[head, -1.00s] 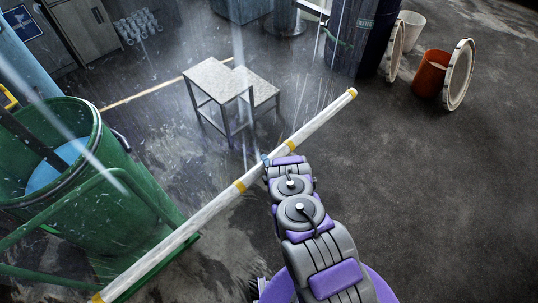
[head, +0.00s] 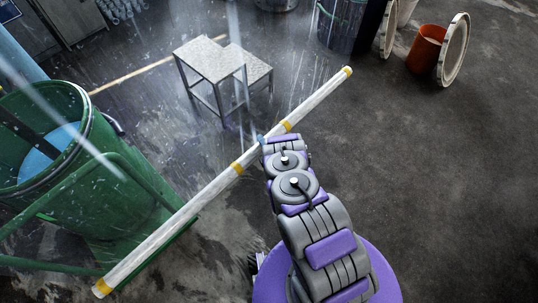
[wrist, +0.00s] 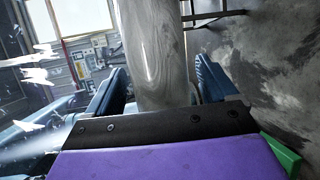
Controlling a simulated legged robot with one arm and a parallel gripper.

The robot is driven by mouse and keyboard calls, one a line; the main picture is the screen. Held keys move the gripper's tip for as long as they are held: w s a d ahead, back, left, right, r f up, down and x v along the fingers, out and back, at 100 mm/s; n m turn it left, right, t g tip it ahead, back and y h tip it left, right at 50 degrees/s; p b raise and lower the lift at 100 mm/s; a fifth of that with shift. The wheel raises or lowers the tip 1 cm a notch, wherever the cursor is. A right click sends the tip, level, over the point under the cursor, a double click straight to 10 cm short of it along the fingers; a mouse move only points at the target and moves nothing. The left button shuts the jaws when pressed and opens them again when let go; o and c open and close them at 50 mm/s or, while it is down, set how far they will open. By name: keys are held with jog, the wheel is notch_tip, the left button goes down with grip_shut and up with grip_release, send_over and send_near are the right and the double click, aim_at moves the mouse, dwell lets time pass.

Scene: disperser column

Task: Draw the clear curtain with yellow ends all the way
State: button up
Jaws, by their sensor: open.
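The curtain shows as a long pale bar (head: 200,205) with yellow ends and yellow bands, running slanted from lower left to upper right in the head view. Faint pale streaks lie over the scene beyond it; I cannot tell the clear sheet's outline. My gripper (head: 263,138) is at the bar, between the two middle yellow bands. In the wrist view the pale bar (wrist: 155,50) passes between the two dark blue fingers of my open gripper (wrist: 159,75). The left finger is apart from the bar; contact on the right is unclear.
A green bin (head: 125,205) with a frame stands at left, close to the bar's lower part. A grey step stool (head: 210,60) is beyond the bar. An orange bucket (head: 425,48) and a pale round lid (head: 454,50) are at upper right. The floor at right is clear.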

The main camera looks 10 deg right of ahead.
jog(key=v, duration=1.7)
jog(key=shift+d, duration=0.1)
